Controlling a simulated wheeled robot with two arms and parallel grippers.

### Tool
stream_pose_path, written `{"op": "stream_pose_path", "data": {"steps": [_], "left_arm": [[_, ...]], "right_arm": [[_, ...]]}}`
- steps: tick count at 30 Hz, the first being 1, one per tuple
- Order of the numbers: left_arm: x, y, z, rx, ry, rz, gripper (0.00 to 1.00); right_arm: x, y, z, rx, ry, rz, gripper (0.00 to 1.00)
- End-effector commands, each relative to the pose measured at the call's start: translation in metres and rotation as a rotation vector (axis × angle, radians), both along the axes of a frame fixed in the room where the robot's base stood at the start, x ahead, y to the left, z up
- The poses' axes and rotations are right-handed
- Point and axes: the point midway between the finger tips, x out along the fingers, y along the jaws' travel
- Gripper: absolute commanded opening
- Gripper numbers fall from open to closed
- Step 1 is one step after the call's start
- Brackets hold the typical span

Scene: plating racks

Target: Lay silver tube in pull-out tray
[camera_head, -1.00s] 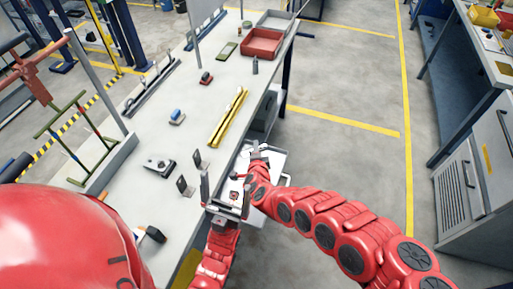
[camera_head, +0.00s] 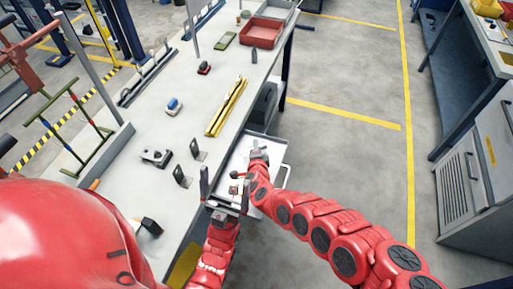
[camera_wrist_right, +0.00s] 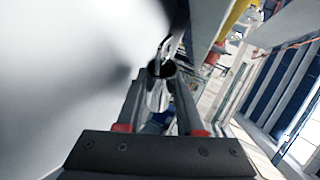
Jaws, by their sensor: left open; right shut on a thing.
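The pull-out tray (camera_head: 277,153) is a pale open drawer standing out from under the bench's right side. My right gripper (camera_head: 259,150) is over the tray in the head view and partly hides it. In the right wrist view my right gripper (camera_wrist_right: 162,105) is shut on the silver tube (camera_wrist_right: 157,96), a shiny cylinder with a dark round open end facing away. In the head view the tube is too small to make out clearly. My left gripper (camera_head: 225,192) is open and empty, with its fingers upright beside the bench edge, just left of and below the tray.
The bench (camera_head: 150,190) holds yellow bars (camera_head: 226,107), a blue-topped block (camera_head: 173,106), dark upright plates (camera_head: 182,174) and a red bin (camera_head: 261,33). Open floor (camera_head: 345,160) lies to the right. A blurred pale surface (camera_wrist_right: 60,80) fills the wrist view's left side.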

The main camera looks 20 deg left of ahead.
Motion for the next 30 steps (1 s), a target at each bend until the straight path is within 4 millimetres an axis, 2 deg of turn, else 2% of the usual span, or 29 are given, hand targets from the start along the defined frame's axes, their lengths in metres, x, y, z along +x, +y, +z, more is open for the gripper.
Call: {"op": "stream_pose_path", "data": {"steps": [4,5,10,23,26,30], "left_arm": [[0.0,0.0,0.001,0.0,0.0,0.0,1.0],[0.0,0.0,0.001,0.0,0.0,0.0,1.0],[0.0,0.0,0.001,0.0,0.0,0.0,1.0],[0.0,0.0,0.001,0.0,0.0,0.0,1.0],[0.0,0.0,0.008,0.0,0.0,0.0,1.0],[0.0,0.0,0.03,0.0,0.0,0.0,1.0]], "right_arm": [[0.0,0.0,0.001,0.0,-0.001,0.0,0.0],[0.0,0.0,0.001,0.0,-0.001,0.0,0.4],[0.0,0.0,0.001,0.0,-0.001,0.0,0.7],[-0.001,0.0,-0.001,0.0,0.003,0.0,0.71],[-0.004,-0.002,0.002,0.0,0.005,0.001,0.71],[-0.018,-0.006,0.011,0.001,0.011,-0.001,0.71]]}}
